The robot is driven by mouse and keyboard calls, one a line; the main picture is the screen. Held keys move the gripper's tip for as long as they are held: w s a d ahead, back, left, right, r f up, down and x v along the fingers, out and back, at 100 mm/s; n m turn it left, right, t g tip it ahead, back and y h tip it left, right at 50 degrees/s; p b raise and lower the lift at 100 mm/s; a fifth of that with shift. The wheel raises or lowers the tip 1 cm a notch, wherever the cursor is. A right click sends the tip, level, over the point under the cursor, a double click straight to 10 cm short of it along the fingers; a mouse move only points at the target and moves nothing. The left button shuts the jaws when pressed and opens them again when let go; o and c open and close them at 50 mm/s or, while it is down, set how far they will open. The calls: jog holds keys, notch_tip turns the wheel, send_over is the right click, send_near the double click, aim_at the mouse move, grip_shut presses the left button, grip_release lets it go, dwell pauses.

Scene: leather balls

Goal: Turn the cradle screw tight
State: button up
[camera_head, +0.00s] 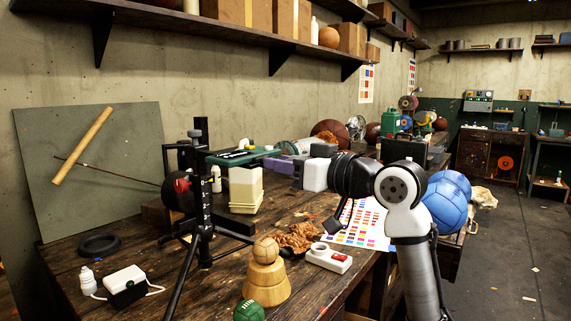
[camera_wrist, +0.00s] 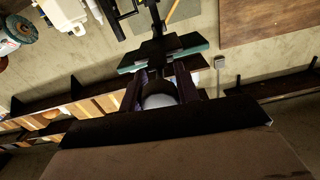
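A black stand on legs (camera_head: 203,215) rises at the left middle of the bench, with a black round part and a small red piece (camera_head: 182,185) on it. I cannot tell for sure which part is the cradle screw. A green slab (camera_head: 238,157) with dark parts on it sits level with the stand's top; it also shows in the wrist view (camera_wrist: 197,47). My gripper (camera_head: 273,164) comes in from the right, close to the slab's right end. In the wrist view my gripper (camera_wrist: 159,77) has its dark fingers apart, with a pale rounded shape between them that I cannot identify.
In front are a tan ball (camera_head: 265,250) on a wooden block, a green ball (camera_head: 249,311) and a white box with a red button (camera_head: 329,258). A blue ball (camera_head: 447,202) is at the right.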

jog(key=shift+c, duration=1.3)
jog(key=shift+m+p, duration=0.75)
jog(key=shift+m, duration=0.45)
jog(key=o, duration=1)
jog(key=shift+c, duration=0.2)
jog(key=b+v, duration=0.2)
jog(key=v, duration=1.2)
